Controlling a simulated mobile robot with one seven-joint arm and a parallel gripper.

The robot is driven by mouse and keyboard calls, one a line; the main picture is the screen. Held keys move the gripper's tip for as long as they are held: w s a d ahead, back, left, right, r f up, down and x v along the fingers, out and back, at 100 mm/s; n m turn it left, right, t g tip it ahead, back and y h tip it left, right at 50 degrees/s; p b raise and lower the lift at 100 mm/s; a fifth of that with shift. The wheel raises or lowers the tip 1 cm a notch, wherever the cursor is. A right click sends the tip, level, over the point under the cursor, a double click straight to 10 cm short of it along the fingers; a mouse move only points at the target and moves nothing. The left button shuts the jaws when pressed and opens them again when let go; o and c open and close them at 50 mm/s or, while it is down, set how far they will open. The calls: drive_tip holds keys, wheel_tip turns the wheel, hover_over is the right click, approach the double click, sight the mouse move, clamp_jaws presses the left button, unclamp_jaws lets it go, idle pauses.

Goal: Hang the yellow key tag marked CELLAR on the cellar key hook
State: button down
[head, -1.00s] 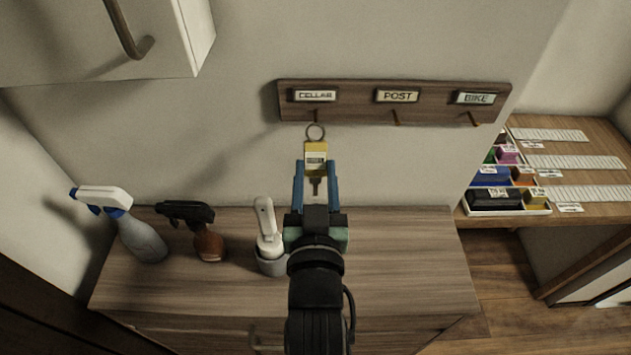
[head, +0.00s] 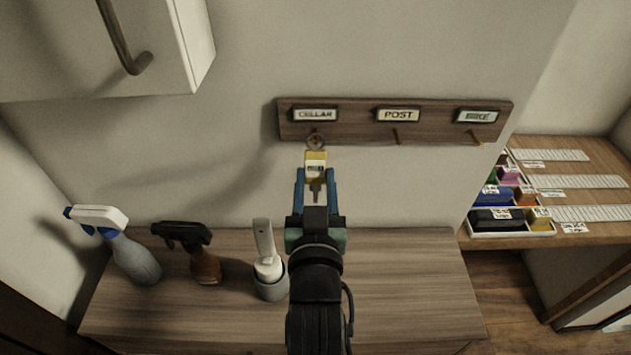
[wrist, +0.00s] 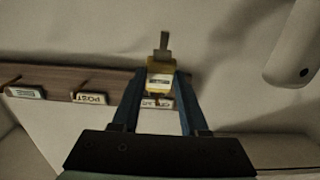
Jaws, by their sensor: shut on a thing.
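The yellow key tag (head: 316,162) is held between the blue fingers of my gripper (head: 315,180), with its ring up and a key hanging below. Its ring (head: 315,142) overlaps the cellar hook (head: 317,136) under the CELLAR label (head: 315,115) in the head view. I cannot tell whether the ring is around the hook or only in front of it. In the wrist view the tag (wrist: 160,81) sits between the fingertips of my gripper (wrist: 158,88) and partly covers the CELLAR label (wrist: 158,103).
The wooden hook rail (head: 356,130) also carries POST (head: 398,115) and BIKE (head: 478,116) labels with hooks. A cabinet (head: 150,60) hangs upper left. Spray bottles (head: 135,258) (head: 205,262) and a white-handled tool in a grey cup (head: 270,280) stand on the cabinet top below.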

idle(0.4)
drive_tip(key=shift+c, duration=1.7)
unclamp_jaws()
drive_tip(key=s+b, duration=0.3)
drive_tip(key=s, duration=1)
drive_tip(key=shift+r+b, duration=0.2)
drive_tip(key=shift+b, duration=0.2)
